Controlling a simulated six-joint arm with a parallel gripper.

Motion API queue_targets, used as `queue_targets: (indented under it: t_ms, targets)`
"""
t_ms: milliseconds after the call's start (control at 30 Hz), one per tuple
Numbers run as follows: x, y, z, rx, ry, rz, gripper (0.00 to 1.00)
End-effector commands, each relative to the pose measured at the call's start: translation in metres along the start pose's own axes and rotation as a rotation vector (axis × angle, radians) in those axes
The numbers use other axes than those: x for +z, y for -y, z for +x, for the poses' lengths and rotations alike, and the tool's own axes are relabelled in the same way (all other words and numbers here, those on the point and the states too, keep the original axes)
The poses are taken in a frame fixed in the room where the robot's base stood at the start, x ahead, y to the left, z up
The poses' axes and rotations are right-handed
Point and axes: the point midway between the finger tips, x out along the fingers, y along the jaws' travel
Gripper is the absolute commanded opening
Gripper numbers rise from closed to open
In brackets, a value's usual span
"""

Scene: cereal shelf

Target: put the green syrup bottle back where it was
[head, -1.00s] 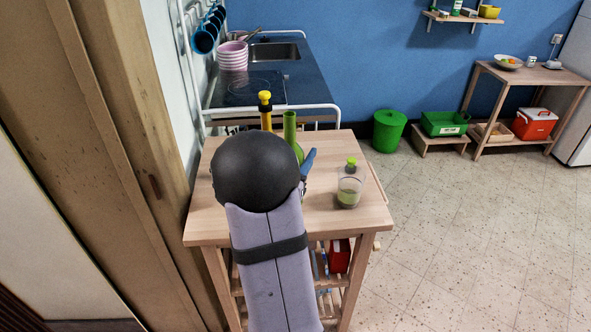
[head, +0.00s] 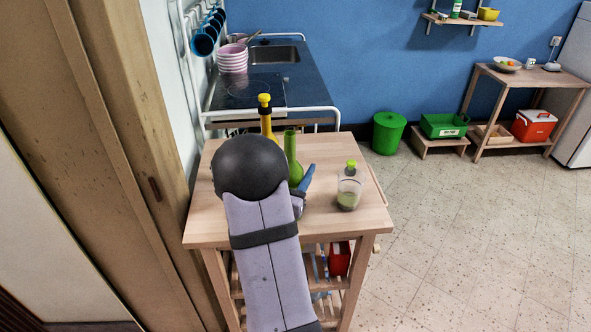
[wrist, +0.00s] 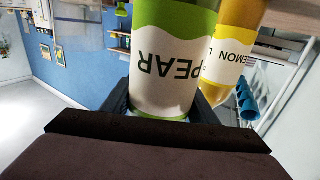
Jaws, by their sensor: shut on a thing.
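The green syrup bottle (head: 291,150) shows its neck and part of its body beside my black elbow in the head view. In the wrist view its white PEAR label (wrist: 168,75) stands between my fingers. My gripper (wrist: 162,112) is shut on the bottle, one finger on each side. A blue finger part shows in the head view. The bottle looks upright. My arm hides its base, so I cannot tell whether it touches the wooden table (head: 328,222). The yellow lemon bottle (head: 266,122) stands close by, also in the wrist view (wrist: 232,45).
A glass with green liquid (head: 348,192) stands right of my gripper, with a green-capped item (head: 351,165) at or behind it. The tabletop around the glass is clear. A counter with a sink (head: 273,54) and stacked pink bowls (head: 232,60) lies behind.

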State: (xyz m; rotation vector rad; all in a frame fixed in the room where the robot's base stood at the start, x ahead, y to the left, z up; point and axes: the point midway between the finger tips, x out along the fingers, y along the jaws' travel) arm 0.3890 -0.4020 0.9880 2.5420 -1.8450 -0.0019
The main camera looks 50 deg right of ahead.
Motion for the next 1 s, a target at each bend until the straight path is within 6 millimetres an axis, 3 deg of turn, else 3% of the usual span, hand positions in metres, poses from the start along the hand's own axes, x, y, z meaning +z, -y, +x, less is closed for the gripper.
queue_targets:
  t_ms: [133, 167, 233, 700, 1000]
  targets:
    - [0.003, 0.0, 0.0, 0.0, -0.005, 0.001, 0.11]
    - [0.004, 0.0, 0.0, 0.0, 0.0, 0.0, 0.58]
    - [0.003, 0.0, 0.0, 0.0, 0.0, 0.0, 0.72]
    - [-0.001, 0.0, -0.002, -0.001, 0.001, -0.001, 0.72]
    - [0.002, 0.002, -0.048, -0.006, 0.001, 0.0, 0.72]
